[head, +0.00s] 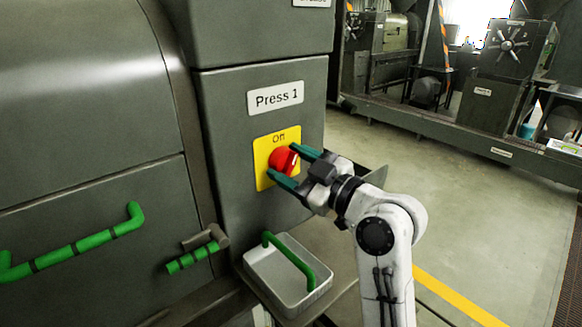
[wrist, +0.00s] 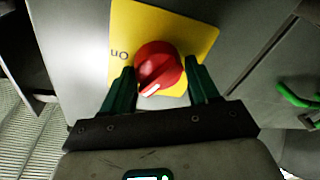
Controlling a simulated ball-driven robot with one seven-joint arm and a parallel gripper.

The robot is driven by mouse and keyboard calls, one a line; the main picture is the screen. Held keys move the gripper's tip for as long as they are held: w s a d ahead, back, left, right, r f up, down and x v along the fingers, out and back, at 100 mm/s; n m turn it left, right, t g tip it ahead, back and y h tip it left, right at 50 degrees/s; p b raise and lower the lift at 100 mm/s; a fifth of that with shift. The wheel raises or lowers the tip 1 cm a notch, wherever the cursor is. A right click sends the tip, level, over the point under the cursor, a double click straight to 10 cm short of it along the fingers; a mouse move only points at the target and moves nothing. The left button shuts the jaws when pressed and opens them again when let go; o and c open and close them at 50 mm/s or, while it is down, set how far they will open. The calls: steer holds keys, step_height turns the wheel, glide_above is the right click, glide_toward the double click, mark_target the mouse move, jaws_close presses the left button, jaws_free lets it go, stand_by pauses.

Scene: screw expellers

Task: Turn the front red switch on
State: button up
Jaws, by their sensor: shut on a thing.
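The red switch (head: 281,160) is a round knob on a yellow plate (head: 264,178) below the "Press 1" label. The plate's word at the top looks like "Off" in the head view. My gripper (head: 285,161) has its green fingers on either side of the knob, shut on it. In the wrist view the red switch (wrist: 158,66) sits between both fingers, and its white mark points down and slightly left. An upside-down "On" shows on the plate's left side there. The lower part of the plate is hidden by my gripper in that view.
A grey tray (head: 288,284) with a green handle is below the switch. Green handles (head: 78,242) stick out of the press at left. Open floor (head: 470,215) lies to the right, with other machines (head: 505,55) behind it.

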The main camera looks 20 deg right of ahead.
steer(key=m, duration=0.4)
steer(key=shift+d+r+t, duration=0.2)
steer(key=shift+t, duration=0.2)
steer(key=m+h+p, duration=0.1)
steer(key=m, duration=0.3)
steer(key=shift+p, duration=0.3)
steer(key=m+t+p, duration=0.1)
steer(key=m+p, duration=0.1)
steer(key=m, duration=0.3)
steer(key=shift+d+f+h, duration=0.1)
steer(key=shift+h, duration=0.3)
steer(key=shift+m, duration=0.3)
steer(key=shift+f+m+p, duration=0.15)
steer(key=shift+m+p, duration=0.15)
steer(key=o, duration=0.8)
steer(key=shift+d, duration=0.15)
steer(key=shift+o, duration=0.8)
steer(key=shift+f, duration=0.1)
